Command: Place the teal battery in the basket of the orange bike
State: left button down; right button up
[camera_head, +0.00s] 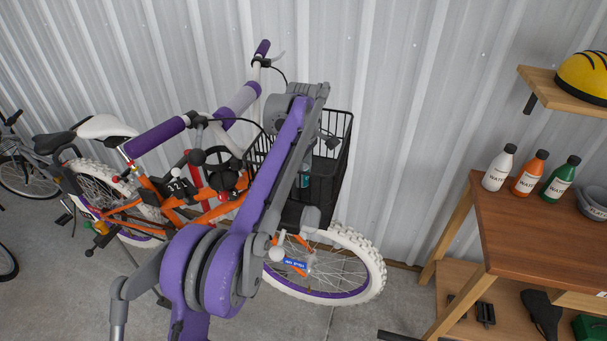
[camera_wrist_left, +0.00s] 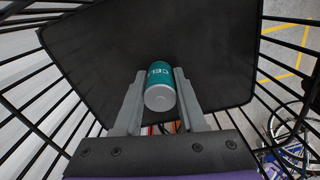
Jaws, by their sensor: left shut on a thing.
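The teal battery (camera_wrist_left: 158,80), a cylinder with white lettering and a grey end, sits between the two grey fingers of my left gripper (camera_wrist_left: 159,74), which is shut on it. In the left wrist view both are inside the black wire basket (camera_wrist_left: 278,40), above its dark flat floor; I cannot tell whether the battery touches the floor. In the head view the basket (camera_head: 345,140) is on the front of the orange bike (camera_head: 155,192). My purple left arm crosses in front of the basket and hides much of it. My right gripper is not in view.
A wooden table (camera_head: 530,225) at the right holds white, orange and green bottles (camera_head: 528,173) and a grey bowl (camera_head: 594,202). A shelf above carries a yellow helmet (camera_head: 585,78). Another bike (camera_head: 28,160) stands at the far left. A corrugated wall (camera_head: 400,90) is close behind the basket.

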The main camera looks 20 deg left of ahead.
pick_arm(q)
jog(key=shift+f, duration=0.1)
jog(key=c, duration=0.9)
grip_release()
jog(key=shift+w+f, duration=0.1)
jog(key=shift+f, duration=0.05)
jog(key=o, duration=0.4)
notch_tip(320, 180, up, 12)
jog(key=shift+w+r+p, duration=0.1)
jog(key=shift+r+p, duration=0.1)
jog(key=shift+p, duration=1.05)
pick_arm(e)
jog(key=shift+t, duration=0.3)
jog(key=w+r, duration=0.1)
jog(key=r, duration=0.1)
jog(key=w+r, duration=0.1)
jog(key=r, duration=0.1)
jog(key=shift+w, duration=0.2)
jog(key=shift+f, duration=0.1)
pick_arm(q)
jog(key=shift+s+r, duration=0.1)
jog(key=shift+s, duration=0.1)
